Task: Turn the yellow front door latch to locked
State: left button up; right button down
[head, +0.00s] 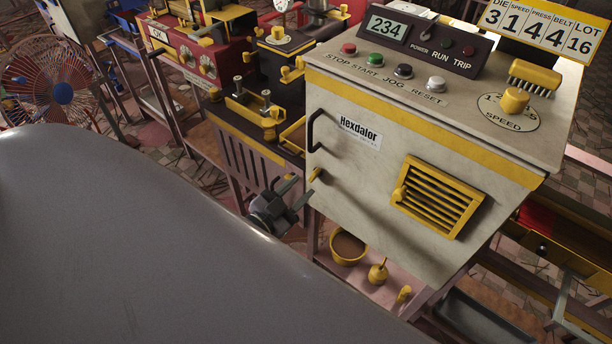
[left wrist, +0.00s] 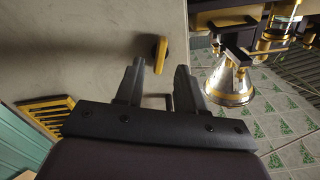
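The yellow front door latch (head: 315,174) is a small lever on the left side of the cream Hexdalor cabinet's front (head: 365,205), below a black bar handle (head: 312,130). In the left wrist view the latch (left wrist: 160,53) stands just beyond the fingertips, in line with the gap between them. My left gripper (head: 300,189) is just below and left of the latch in the head view. Its fingers (left wrist: 160,68) are apart, with nothing held between them. I cannot tell whether a fingertip touches the latch. My right gripper is not in view.
A yellow louvred vent (head: 438,197) is on the cabinet front, right of the latch. A dark extruder (head: 250,145) stands close on the left. A yellow bowl (head: 347,247) sits on the shelf below. A metal funnel (left wrist: 230,82) hangs right of the fingers in the wrist view.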

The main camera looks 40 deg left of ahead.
pick_arm(q)
jog(key=shift+s+a, duration=0.1)
jog(key=shift+s, duration=1.4)
jog(key=s+d+f+n+g, duration=0.1)
jog(key=s+d+f+g, duration=0.1)
jog(key=s+d, duration=0.3)
jog(key=s+d+f+n+g+h, duration=0.1)
jog(key=s+d+f+g, duration=0.2)
jog(key=s+d+g, duration=0.2)
jog(key=shift+s+f+n+g, duration=0.3)
jog(key=shift+s+f, duration=0.05)
jog(key=shift+s, duration=0.35)
